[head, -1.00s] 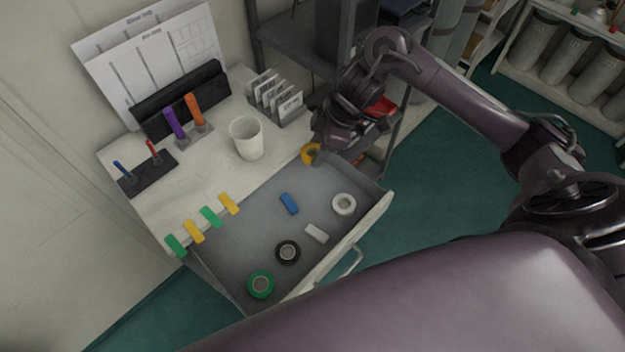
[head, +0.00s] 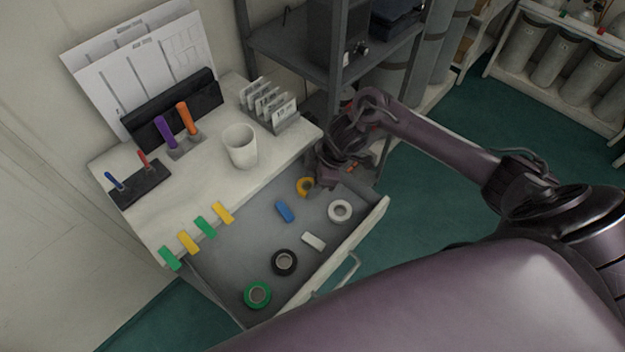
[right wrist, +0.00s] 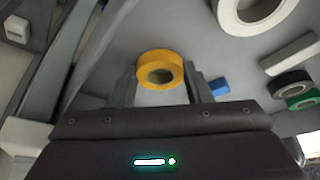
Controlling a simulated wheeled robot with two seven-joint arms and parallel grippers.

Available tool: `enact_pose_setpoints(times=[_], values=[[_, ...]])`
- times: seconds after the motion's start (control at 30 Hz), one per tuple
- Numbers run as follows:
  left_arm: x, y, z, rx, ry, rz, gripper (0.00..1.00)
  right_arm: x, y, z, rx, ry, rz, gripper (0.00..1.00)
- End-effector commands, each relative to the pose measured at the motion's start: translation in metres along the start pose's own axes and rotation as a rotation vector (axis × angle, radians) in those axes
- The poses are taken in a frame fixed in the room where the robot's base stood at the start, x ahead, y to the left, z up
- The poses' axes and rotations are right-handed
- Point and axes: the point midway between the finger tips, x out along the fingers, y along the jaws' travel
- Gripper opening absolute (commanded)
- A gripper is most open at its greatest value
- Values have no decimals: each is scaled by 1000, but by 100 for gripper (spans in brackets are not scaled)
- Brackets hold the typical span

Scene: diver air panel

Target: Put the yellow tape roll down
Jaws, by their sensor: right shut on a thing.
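The yellow tape roll (head: 305,187) is at the back right of the open drawer (head: 235,245) in the head view. My right gripper (head: 316,184) is shut on it. In the right wrist view the yellow tape roll (right wrist: 160,70) sits between the two fingers (right wrist: 158,84), with the grey drawer floor beyond it. I cannot tell whether the roll touches the drawer floor. My left gripper is in neither view.
The drawer also holds a white roll (head: 340,211), a black roll (head: 284,262), a green roll (head: 257,294), a blue block (head: 285,211) and a white block (head: 313,241). A white cup (head: 240,146) stands on the worktop. A shelf rack (head: 300,45) stands behind my right arm.

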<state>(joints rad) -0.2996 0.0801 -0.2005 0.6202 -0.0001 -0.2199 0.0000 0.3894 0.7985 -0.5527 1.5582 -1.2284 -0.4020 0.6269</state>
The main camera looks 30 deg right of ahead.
Motion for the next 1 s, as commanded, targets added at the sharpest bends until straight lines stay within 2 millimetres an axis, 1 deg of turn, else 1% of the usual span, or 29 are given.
enact_pose_setpoints(times=[0.13,0.17,0.3,0.57,0.67,0.77,0.87,1.0], values=[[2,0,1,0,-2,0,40,3,0,2,0,0,0,23],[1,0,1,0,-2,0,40,2,0,1,0,0,0,49],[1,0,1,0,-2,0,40,2,0,1,0,0,0,66],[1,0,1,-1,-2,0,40,2,0,1,0,0,0,66],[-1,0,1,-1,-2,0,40,-3,1,0,0,1,2,66],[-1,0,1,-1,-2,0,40,-16,2,0,-1,0,4,66],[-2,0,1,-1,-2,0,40,-36,1,0,-2,-2,5,66],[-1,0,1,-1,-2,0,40,-68,2,1,-2,-2,5,66]])
